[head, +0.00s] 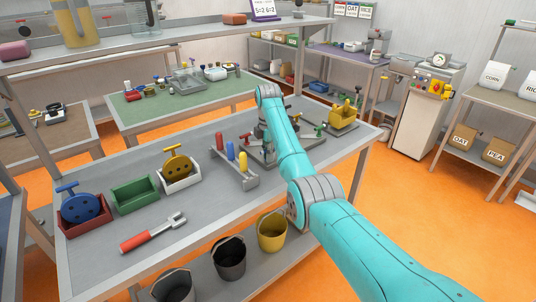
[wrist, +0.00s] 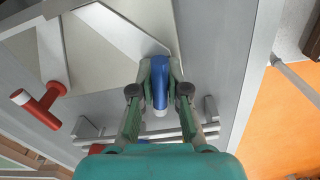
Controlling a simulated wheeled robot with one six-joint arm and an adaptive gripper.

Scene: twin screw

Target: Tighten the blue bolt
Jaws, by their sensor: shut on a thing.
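The blue bolt (wrist: 158,82) shows in the wrist view as a blue handle with a pale end, between my gripper's fingers. My gripper (wrist: 159,70) is shut on it, with one green finger on each side. Just beyond it is a pale grey metal surface (wrist: 110,55); how far the bolt is seated cannot be told. In the head view my turquoise arm reaches over the table to a grey fixture (head: 256,154), and hides the gripper and the blue bolt.
A red T-shaped handle (wrist: 42,106) stands left of my gripper in the wrist view. In the head view, a rack (head: 236,178) with red, blue and yellow pieces is left of the arm. A green handle (head: 319,129) and yellow caddy (head: 343,116) are to its right.

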